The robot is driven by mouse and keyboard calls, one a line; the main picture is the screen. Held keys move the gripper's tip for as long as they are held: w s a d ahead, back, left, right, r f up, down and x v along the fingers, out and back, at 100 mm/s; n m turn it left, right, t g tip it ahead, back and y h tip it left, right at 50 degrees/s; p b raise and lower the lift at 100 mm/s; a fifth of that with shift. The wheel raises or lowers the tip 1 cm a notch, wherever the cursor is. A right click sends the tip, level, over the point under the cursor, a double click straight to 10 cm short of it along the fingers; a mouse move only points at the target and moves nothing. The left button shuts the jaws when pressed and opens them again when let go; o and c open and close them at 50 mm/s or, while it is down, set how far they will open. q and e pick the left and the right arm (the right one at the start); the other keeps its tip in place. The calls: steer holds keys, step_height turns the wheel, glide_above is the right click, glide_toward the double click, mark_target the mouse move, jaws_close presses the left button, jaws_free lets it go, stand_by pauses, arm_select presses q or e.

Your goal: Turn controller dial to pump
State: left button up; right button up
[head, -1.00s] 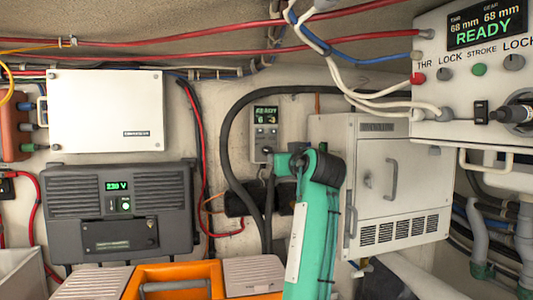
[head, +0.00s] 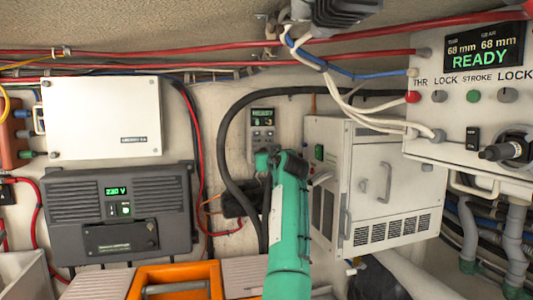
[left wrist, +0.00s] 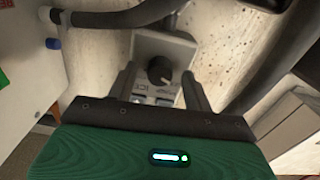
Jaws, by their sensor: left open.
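The grey controller (head: 263,130) is mounted on the pale wall in the head view, with a small lit green display whose text is too small to read. My green left arm reaches up from the bottom middle and covers its lower part. In the left wrist view the controller (left wrist: 180,48) carries a round black dial (left wrist: 160,70) with small labels beside it. My left gripper (left wrist: 159,74) is open, its two dark fingers on either side of the dial. I cannot tell whether they touch it, or where the dial points. My right gripper is not in view.
A white cabinet (head: 390,155) stands close to the right of my arm. A thick black hose (head: 226,135) loops left of the controller. A dark inverter (head: 120,212) and white box (head: 104,113) are at left; a READY control panel (head: 455,110) is at upper right.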

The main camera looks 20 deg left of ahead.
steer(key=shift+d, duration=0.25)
arm_select(q)
steer(key=c, duration=1)
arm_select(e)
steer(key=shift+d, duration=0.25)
arm_select(q)
steer(key=shift+m, duration=0.3)
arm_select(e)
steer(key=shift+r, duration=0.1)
arm_select(q)
steer(key=m+p, duration=0.2)
steer(key=m, duration=0.6)
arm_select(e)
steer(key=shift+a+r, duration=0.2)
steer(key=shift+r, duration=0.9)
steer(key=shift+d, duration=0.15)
